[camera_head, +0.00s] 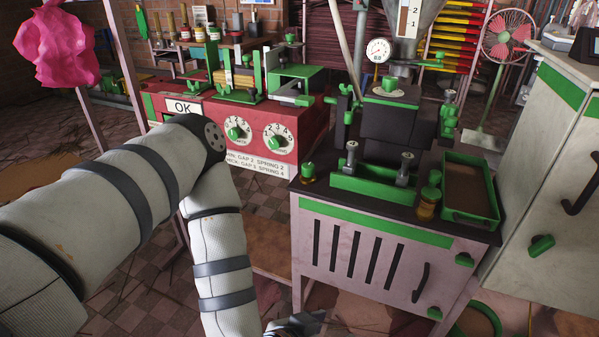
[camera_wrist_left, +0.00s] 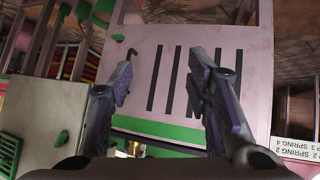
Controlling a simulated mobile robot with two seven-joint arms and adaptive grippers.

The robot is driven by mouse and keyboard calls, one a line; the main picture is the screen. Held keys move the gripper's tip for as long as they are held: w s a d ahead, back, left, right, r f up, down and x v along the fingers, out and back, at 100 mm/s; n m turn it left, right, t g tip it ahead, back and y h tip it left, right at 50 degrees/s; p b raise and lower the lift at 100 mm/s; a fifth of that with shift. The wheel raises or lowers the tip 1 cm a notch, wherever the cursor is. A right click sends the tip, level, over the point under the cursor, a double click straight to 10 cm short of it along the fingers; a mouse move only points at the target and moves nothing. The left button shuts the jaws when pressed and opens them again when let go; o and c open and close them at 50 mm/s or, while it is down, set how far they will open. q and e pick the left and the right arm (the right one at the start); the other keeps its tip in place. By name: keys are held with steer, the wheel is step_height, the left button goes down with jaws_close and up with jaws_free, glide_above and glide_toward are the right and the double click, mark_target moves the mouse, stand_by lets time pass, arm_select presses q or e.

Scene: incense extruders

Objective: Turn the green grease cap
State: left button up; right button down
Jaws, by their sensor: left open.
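A small brass fitting with a green cap (camera_head: 308,170) stands at the left edge of the dark bench top. A larger amber jar with a green lid (camera_head: 428,196) stands further right, beside the green tray. I cannot tell for certain which one is the grease cap. My left gripper (camera_head: 306,324) is at the bottom of the head view, partly cut off, below the bench top and in front of the cabinet. In the left wrist view its fingers (camera_wrist_left: 163,72) are apart and empty, facing the slotted cabinet front. A blurred brass piece (camera_wrist_left: 135,148) shows low there. My right gripper is not in view.
The cabinet (camera_head: 350,255) has slots, a dark handle and green knobs. A green clamp block (camera_head: 372,188) and a green tray (camera_head: 470,205) sit on its top. A red machine (camera_head: 265,150) with two dials stands left. A white cabinet (camera_head: 555,150) stands close on the right.

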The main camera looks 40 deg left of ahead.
arm_select(q)
steer(key=w+a+r+n+t+y+b, duration=0.2)
steer(key=w+a+r+t+y, duration=0.15)
steer(key=w+a, duration=0.35)
steer(key=n+t+y+b, duration=0.3)
steer(key=y, duration=0.4)
glide_toward(308, 171)
steer(key=shift+h, duration=0.25)
steer(key=x, duration=1.1)
steer(key=shift+w+a+r+b, duration=0.15)
steer(key=shift+w+a+b, duration=0.05)
steer(key=shift+a+b, duration=0.15)
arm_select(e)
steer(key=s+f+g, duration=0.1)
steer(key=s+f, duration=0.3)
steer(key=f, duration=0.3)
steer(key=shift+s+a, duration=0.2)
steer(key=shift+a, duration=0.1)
arm_select(q)
jaws_close()
